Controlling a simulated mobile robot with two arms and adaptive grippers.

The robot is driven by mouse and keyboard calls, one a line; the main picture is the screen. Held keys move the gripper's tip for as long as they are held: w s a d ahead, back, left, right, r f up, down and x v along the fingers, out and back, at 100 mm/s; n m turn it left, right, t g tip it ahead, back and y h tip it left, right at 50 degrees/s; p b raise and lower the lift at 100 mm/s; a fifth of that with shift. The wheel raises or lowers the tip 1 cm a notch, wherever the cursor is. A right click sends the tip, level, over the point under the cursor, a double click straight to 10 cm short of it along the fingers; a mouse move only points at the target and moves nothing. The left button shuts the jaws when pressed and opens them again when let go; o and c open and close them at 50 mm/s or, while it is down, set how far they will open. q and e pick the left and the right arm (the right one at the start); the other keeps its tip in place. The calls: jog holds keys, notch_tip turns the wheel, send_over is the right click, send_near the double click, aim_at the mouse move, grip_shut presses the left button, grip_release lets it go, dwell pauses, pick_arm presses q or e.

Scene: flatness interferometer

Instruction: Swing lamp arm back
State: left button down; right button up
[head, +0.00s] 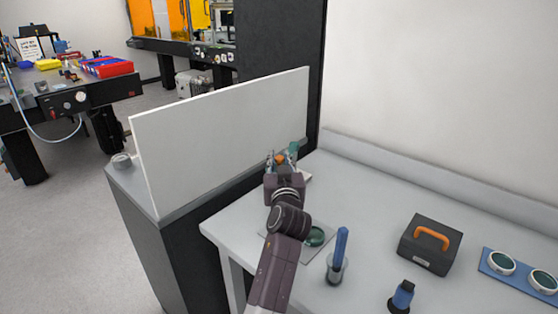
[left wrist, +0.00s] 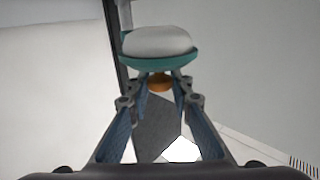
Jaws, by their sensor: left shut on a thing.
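The lamp head (left wrist: 158,44) has a teal rim and a pale rounded face in the left wrist view. In the head view a small teal part of it (head: 294,147) shows just beyond my left gripper (head: 281,161). An orange knob (left wrist: 160,82) sits below the lamp head, between my left fingertips. My left gripper is shut on this knob. A grey post (left wrist: 125,15) rises behind the lamp head. Most of the lamp arm is hidden by my gripper and the lamp head. My right gripper is in neither view.
A white upright panel (head: 225,125) stands left of my gripper, beside a dark column (head: 280,45).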

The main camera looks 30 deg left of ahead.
pick_arm(q)
jog(key=c, duration=1.7)
grip_release()
jog(key=shift+c, duration=0.2)
jog(key=shift+r, duration=4.95)
